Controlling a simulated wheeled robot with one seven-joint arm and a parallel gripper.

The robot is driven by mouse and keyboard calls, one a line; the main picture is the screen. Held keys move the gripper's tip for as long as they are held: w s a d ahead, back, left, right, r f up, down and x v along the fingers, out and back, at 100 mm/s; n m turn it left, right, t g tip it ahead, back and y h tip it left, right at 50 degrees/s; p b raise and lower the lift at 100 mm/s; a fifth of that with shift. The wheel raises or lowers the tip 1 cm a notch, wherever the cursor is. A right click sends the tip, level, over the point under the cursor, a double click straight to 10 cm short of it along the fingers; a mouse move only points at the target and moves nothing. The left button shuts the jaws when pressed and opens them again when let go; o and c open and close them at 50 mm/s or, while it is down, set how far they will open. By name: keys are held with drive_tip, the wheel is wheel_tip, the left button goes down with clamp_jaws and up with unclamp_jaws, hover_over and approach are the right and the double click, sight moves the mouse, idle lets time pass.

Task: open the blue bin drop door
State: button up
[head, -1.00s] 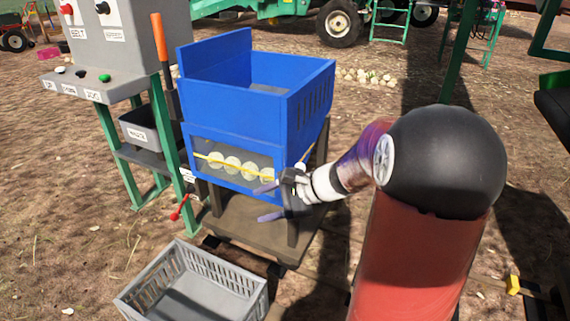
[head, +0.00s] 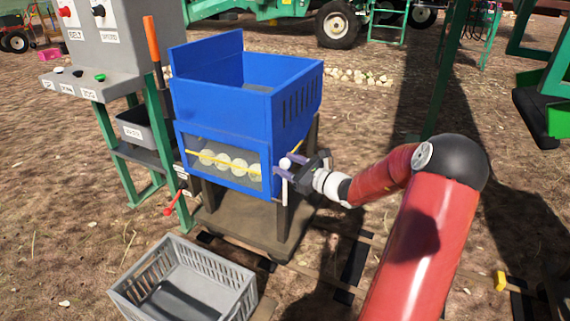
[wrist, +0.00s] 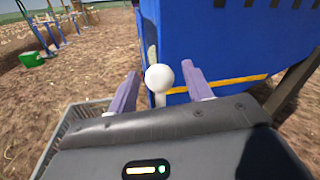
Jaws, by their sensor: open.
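The blue bin (head: 245,125) stands on a dark wheeled stand. Its front has a clear window (head: 225,165) with several pale onions behind it and a yellow bar (head: 215,160) across it. A white ball knob (head: 285,163) on a pale stem is at the bin's front right corner. My gripper (head: 292,172) is at that corner, coming from the right. In the wrist view the knob (wrist: 159,77) sits between my two open purple fingers (wrist: 160,88), with gaps on both sides. The drop door looks shut.
A grey crate (head: 245,285) lies on the ground at front left. A control box (head: 110,45) with an orange handle (head: 152,38) and a red lever (head: 172,203) stands left of the bin. Open dirt lies to the right, crossed by a dark track.

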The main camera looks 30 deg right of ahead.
drive_tip(key=shift+w+a, duration=0.3)
drive_tip(key=shift+w, duration=0.25)
clamp_jaws()
drive_tip(key=shift+f, duration=0.1)
